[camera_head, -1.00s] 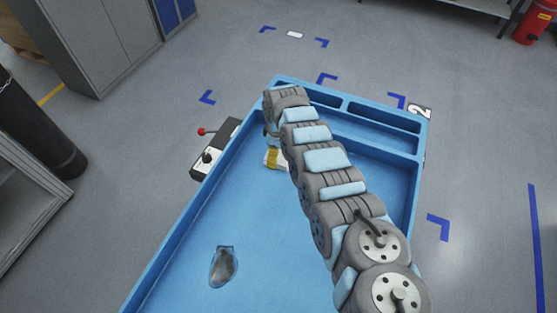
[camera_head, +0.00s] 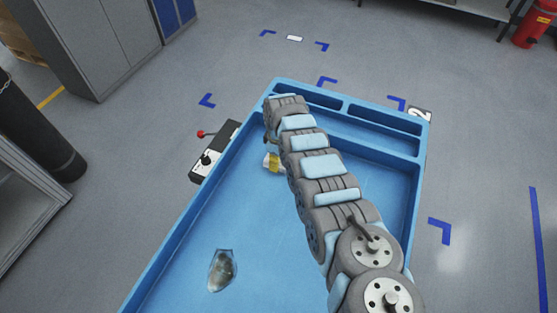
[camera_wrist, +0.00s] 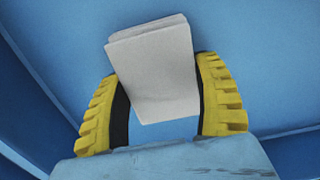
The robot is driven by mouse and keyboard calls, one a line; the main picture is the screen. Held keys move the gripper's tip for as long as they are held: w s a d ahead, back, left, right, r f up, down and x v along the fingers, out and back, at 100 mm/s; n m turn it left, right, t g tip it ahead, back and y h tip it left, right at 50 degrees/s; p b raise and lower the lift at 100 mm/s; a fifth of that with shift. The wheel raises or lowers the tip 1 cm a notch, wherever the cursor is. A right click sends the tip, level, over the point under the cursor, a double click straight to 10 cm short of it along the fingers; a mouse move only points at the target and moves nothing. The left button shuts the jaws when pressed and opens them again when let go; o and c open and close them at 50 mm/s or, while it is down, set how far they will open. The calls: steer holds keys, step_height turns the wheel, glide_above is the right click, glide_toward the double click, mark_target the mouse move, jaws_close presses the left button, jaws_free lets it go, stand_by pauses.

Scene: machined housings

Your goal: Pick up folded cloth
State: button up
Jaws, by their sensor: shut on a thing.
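The folded cloth (camera_wrist: 155,72) is a pale grey-white, layered rectangle in the wrist view. It sits slightly tilted between the two yellow ribbed fingers of my gripper (camera_wrist: 157,85). My gripper is shut on it, with a finger at each side. Blue tray surface shows behind the cloth. In the camera_head view, only a small yellow and white bit of my gripper (camera_head: 272,163) shows beside my arm, over the far left part of the blue tray. My arm hides most of the gripper and cloth there.
The blue tray (camera_head: 182,225) has raised walls and divided compartments at its far end. A control box (camera_head: 214,152) with a red-knobbed lever sits outside the left wall. The tray's middle left floor is clear.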

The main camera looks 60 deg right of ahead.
mark_target(280, 162)
step_height(280, 162, up, 4)
steer(key=shift+s+f+p, duration=0.1)
steer(key=shift+f+p, duration=0.1)
steer(key=shift+p, duration=0.7)
steer(key=shift+s+a+r+p, duration=0.45)
steer(key=shift+a+r+p, duration=0.15)
steer(key=shift+p, duration=0.2)
steer(key=s+a+r+p, duration=0.8)
steer(key=a+p, duration=0.1)
steer(key=p, duration=0.4)
steer(key=shift+p, duration=0.3)
steer(key=shift+s+a, duration=0.1)
steer(key=shift+a, duration=0.05)
